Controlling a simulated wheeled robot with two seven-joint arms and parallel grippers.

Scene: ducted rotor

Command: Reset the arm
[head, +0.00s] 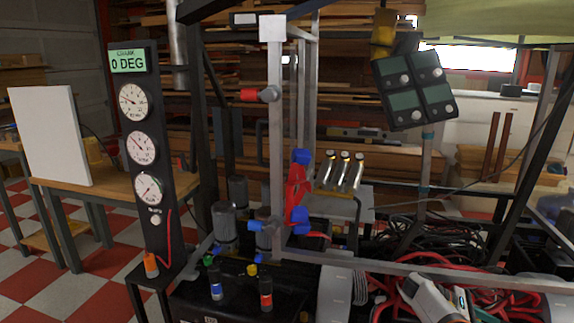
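No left gripper shows in the head view. A white and grey jointed shape (432,300) with a teal part beside it is at the lower right edge. It may be part of my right arm; its fingers cannot be made out. It appears in front of red and black cables, and I cannot tell whether it touches them. A black gauge panel (147,180) stands upright at the left, with a green display (129,61) reading 0 DEG and three round white dials. The task's arm cannot be picked out with certainty.
A metal post (275,130) carries red and blue knobs. A low rail (470,277) crosses the lower right. Three silver levers (344,172) stand mid-frame. A dark switch box (415,90) hangs upper right. A wooden bench (110,188) is at left. Tangled cables (500,302) fill the lower right.

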